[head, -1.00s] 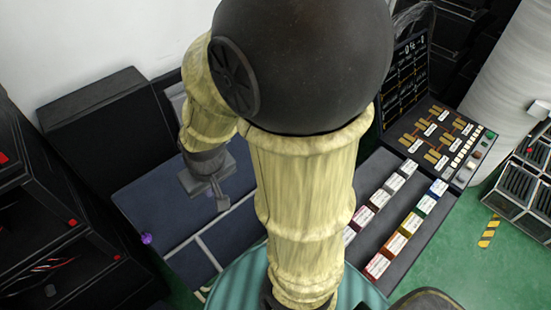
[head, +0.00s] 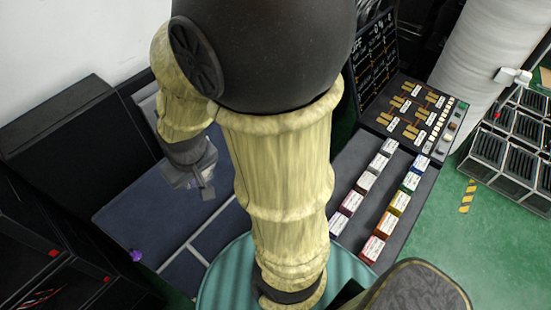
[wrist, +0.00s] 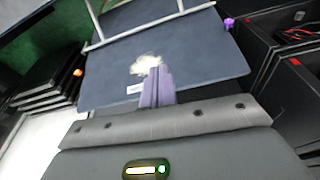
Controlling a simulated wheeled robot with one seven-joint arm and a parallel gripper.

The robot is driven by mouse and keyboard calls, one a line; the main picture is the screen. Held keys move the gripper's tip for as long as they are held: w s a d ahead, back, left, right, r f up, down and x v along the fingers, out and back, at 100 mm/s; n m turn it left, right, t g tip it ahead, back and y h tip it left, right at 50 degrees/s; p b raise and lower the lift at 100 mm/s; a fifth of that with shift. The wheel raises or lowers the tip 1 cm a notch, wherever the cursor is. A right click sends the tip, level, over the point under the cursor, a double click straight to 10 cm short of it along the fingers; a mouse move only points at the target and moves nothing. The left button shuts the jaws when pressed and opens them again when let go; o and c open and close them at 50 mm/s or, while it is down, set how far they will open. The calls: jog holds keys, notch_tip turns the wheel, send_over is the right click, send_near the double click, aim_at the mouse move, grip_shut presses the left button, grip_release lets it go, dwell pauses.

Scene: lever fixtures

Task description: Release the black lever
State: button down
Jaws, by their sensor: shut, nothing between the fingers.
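My gripper (head: 207,192) is at the left in the head view, above a dark blue panel (head: 125,215). In the wrist view my gripper's two fingers (wrist: 158,72) are together and hold nothing. They point over the same panel (wrist: 205,50), close to a whitish patch (wrist: 145,63) and a small white label (wrist: 135,88). I cannot make out a black lever in either view. My arm covers the middle of the head view and hides part of the panel.
A purple knob (head: 136,255) sits at the panel's edge. An orange knob (wrist: 77,72) shows at the opposite side. Right of my arm stands a console with labelled coloured blocks (head: 397,205) and yellow switches (head: 412,112). Black racks (head: 40,235) stand at left; green floor (head: 495,235) lies right.

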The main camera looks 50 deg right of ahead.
jog(key=w+d+f+n+t+h+b, duration=0.25)
jog(key=w+d+f+b, duration=0.25)
jog(key=d+f+b, duration=0.6)
jog(key=w+d+f+n+t+h+b, duration=0.1)
jog(key=w+d+f+n+t+b, duration=0.45)
jog(key=f+b, duration=0.8)
jog(key=s+d+f+n+t+b, duration=0.1)
jog(key=s+d+f+n+b, duration=0.1)
jog(key=d+f+b, duration=0.6)
jog(key=s+d+f+n+t+b, duration=0.2)
jog(key=d+f+n+b, duration=0.1)
jog(key=d+f+b, duration=0.6)
jog(key=f+h+b, duration=0.1)
jog(key=b, duration=0.3)
jog(key=shift+f, duration=0.25)
